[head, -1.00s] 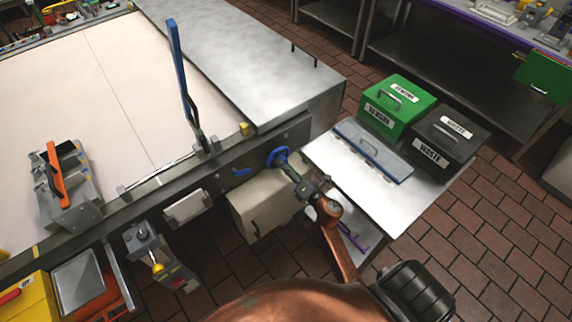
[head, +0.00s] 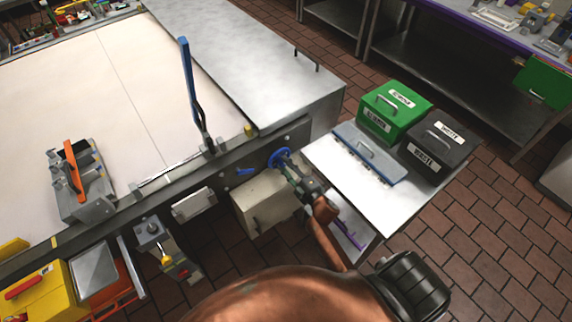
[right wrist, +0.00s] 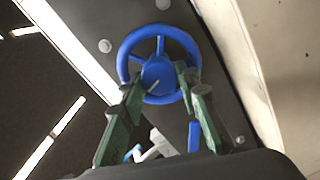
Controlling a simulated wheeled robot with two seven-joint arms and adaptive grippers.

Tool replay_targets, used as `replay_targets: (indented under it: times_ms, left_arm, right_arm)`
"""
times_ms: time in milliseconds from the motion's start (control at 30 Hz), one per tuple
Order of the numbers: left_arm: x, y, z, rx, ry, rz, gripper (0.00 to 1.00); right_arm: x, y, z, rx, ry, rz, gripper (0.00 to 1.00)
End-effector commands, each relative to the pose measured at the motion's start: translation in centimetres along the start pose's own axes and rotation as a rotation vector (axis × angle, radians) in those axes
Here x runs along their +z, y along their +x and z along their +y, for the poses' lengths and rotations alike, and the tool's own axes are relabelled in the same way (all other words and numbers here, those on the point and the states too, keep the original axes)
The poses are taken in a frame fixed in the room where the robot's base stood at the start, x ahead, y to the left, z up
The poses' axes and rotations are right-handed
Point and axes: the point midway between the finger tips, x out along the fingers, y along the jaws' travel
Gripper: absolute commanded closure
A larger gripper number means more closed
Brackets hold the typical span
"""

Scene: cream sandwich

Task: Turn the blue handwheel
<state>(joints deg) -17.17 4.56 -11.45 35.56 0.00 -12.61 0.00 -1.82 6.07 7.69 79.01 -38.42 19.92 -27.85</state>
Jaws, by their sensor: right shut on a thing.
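The blue handwheel (head: 279,158) is mounted on the dark side panel of the long conveyor-like table. It shows in the right wrist view (right wrist: 158,65) as a spoked blue ring with a round hub. My right gripper (head: 286,168) reaches it from the front. In the right wrist view the two green fingers (right wrist: 160,92) stand on either side of the hub, over the lower part of the wheel, and are shut on it. The fingertips' exact contact is partly hidden. My left gripper is not in view.
A blue lever (head: 245,171) sits left of the wheel. A cream box (head: 262,207) hangs below. At right, a metal side table (head: 325,150) carries a grey-blue flat case (head: 368,153), a green box (head: 394,112) and a black waste box (head: 438,149). Brick floor is free at lower right.

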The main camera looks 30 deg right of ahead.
Motion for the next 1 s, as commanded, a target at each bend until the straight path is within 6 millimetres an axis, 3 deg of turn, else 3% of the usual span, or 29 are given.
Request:
replay_targets:
  times_ms: [600, 1000]
  left_arm:
    - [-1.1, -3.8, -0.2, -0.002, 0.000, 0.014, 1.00]
    - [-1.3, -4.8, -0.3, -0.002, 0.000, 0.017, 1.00]
  right_arm:
    - [0.1, 0.0, 0.4, 0.000, 0.555, -0.003, 0.95]
    - [0.2, -0.1, 0.2, -0.001, 0.750, -0.003, 0.95]
